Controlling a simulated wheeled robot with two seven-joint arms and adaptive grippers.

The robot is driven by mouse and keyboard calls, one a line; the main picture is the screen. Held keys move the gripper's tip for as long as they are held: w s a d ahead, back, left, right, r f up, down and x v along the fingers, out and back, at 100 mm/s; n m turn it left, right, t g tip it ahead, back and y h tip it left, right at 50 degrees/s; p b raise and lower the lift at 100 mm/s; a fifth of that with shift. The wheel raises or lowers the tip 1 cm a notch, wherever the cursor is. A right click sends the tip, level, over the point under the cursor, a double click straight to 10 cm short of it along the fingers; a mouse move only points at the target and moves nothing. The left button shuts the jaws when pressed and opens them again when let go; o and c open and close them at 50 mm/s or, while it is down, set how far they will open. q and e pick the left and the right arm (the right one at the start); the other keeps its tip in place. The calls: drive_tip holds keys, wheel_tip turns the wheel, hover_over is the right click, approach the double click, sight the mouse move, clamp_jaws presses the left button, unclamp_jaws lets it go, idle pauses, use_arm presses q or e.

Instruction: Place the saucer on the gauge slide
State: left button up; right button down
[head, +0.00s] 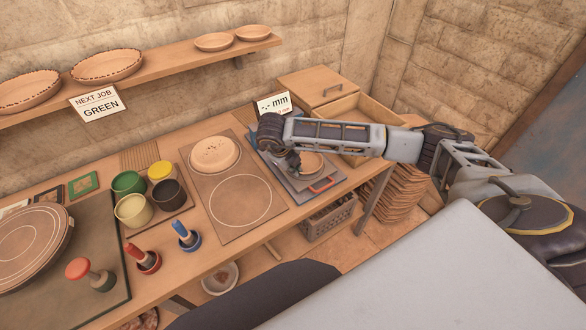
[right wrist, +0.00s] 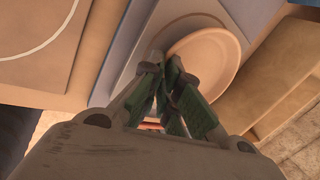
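The saucer (head: 312,164) is a small round tan dish over the grey gauge slide (head: 327,176), which has a red-orange handle at its front. In the right wrist view the saucer (right wrist: 208,62) lies at the fingertips, level or nearly so. My right gripper (head: 294,163) reaches down at the saucer's left edge. In the right wrist view its green-padded fingers (right wrist: 165,68) are close together with the saucer's rim at their tips. I cannot tell whether the saucer touches the slide. My left gripper is out of view.
A gauge display (head: 273,103) stands behind the slide, with an open wooden drawer (head: 350,112) at right. Several glaze cups (head: 133,209) and stamps (head: 186,235) stand further left.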

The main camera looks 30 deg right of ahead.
drive_tip(key=shift+f, duration=0.4)
drive_tip(key=c, duration=1.9)
unclamp_jaws()
